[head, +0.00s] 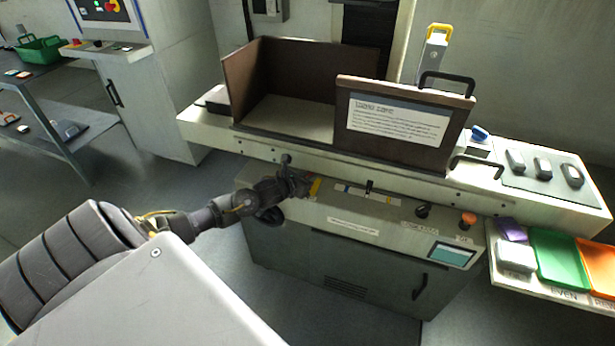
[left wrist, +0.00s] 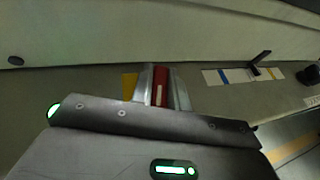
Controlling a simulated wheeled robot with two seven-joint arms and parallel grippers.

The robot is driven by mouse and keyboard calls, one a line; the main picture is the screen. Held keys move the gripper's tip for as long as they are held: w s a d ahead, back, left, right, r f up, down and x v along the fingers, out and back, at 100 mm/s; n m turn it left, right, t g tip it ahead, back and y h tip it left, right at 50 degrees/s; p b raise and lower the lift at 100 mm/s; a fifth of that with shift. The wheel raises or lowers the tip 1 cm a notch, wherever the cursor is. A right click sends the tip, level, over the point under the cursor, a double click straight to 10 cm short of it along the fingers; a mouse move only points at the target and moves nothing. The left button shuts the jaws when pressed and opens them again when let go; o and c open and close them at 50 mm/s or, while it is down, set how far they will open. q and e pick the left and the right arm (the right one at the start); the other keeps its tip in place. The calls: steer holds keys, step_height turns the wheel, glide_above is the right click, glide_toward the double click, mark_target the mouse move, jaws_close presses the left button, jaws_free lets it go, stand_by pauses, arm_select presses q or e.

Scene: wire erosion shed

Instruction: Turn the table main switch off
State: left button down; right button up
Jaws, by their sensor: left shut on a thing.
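The main switch shows as a red handle (left wrist: 161,84) on a yellow plate (left wrist: 130,84) in the left wrist view. In the head view the yellow plate (head: 315,187) sits on the sloped front panel of the grinding machine, mostly hidden behind my left gripper (head: 298,186). My left gripper also shows in the left wrist view (left wrist: 163,92), its two metal fingers on either side of the red handle, shut on it. The handle appears lined up with the fingers; its lower part is hidden by the gripper body. My right gripper is in neither view.
A small black lever (head: 369,187) on a blue-and-yellow marked strip, a black knob (head: 422,210), an orange button (head: 467,220) and a small screen (head: 451,254) lie to the right. A brown guard (head: 402,128) stands above. Green (head: 562,258) and orange trays are far right.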

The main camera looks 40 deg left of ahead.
arm_select(q)
steer(key=shift+d+n+y, duration=0.1)
steer(key=shift+n+y, duration=0.8)
steer(key=shift+y, duration=0.2)
steer(key=shift+r+n+g+y+p, duration=0.15)
steer(key=shift+n+g+y+p, duration=0.35)
steer(key=shift+n+y+p, duration=0.4)
steer(key=n+g+y+p, duration=0.1)
steer(key=n+y+p, duration=0.1)
steer(key=n+g+y+p, duration=0.1)
steer(key=n+y+p, duration=0.1)
steer(key=p, duration=0.1)
steer(key=shift+r+n+g+y, duration=0.15)
steer(key=shift+n+g+y, duration=0.15)
steer(key=shift+g+y, duration=0.1)
steer(key=shift+n+g+y+p, duration=0.6)
steer(key=shift+n+g+p, duration=0.1)
steer(key=shift+n+p, duration=0.1)
steer(key=shift+f+n+g+y+p, duration=0.2)
steer(key=shift+n+g+y, duration=0.2)
steer(key=shift+n+g, duration=0.25)
steer(key=shift+f+n+g+y+p, duration=0.15)
steer(key=shift+n+g+y, duration=0.25)
steer(key=shift+n+g, duration=0.25)
steer(key=c, duration=1.4)
jaws_free()
steer(key=shift+o, duration=0.2)
